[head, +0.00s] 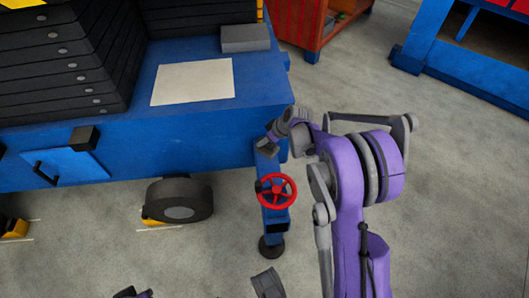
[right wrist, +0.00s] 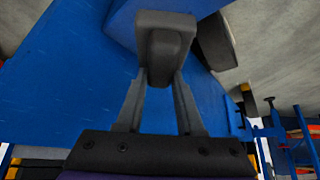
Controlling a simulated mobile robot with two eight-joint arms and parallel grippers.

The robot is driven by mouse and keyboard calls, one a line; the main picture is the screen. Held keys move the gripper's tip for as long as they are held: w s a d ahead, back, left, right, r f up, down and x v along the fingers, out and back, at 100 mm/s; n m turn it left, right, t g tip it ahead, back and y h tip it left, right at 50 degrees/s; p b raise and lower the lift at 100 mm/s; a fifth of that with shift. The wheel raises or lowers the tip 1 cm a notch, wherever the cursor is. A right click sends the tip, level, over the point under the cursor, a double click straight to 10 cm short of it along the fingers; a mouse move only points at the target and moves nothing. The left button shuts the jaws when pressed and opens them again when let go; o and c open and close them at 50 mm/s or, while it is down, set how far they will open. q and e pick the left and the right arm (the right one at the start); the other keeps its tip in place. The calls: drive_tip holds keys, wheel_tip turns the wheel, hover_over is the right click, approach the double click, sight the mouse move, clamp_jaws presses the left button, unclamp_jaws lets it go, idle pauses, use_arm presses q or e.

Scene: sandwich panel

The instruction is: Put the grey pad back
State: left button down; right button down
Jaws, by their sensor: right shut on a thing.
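My right gripper (head: 272,141) is at the right front corner of the blue cart, beside the top of its leg. In the right wrist view, its two fingers (right wrist: 160,95) are shut on a dark grey block (right wrist: 165,38), which I take to be the grey pad. The block stands out past the fingertips, with the blue face of the cart behind it. I cannot tell whether it touches the cart. In the head view the pad is small and hard to separate from the gripper.
The blue cart (head: 190,130) carries a black stack (head: 65,60), a pale sheet (head: 193,82) and a grey box (head: 245,38). A red handwheel (head: 277,191) sits on the cart's leg. A red cabinet (head: 312,25) stands behind. Grey floor is free to the right.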

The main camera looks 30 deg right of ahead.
sight(265, 148)
drive_tip(key=shift+f+b, duration=0.55)
drive_tip(key=shift+f, duration=2)
drive_tip(key=shift+f, duration=0.1)
drive_tip(key=shift+f, duration=0.15)
drive_tip(key=c, duration=0.5)
unclamp_jaws()
drive_tip(key=shift+c, duration=0.2)
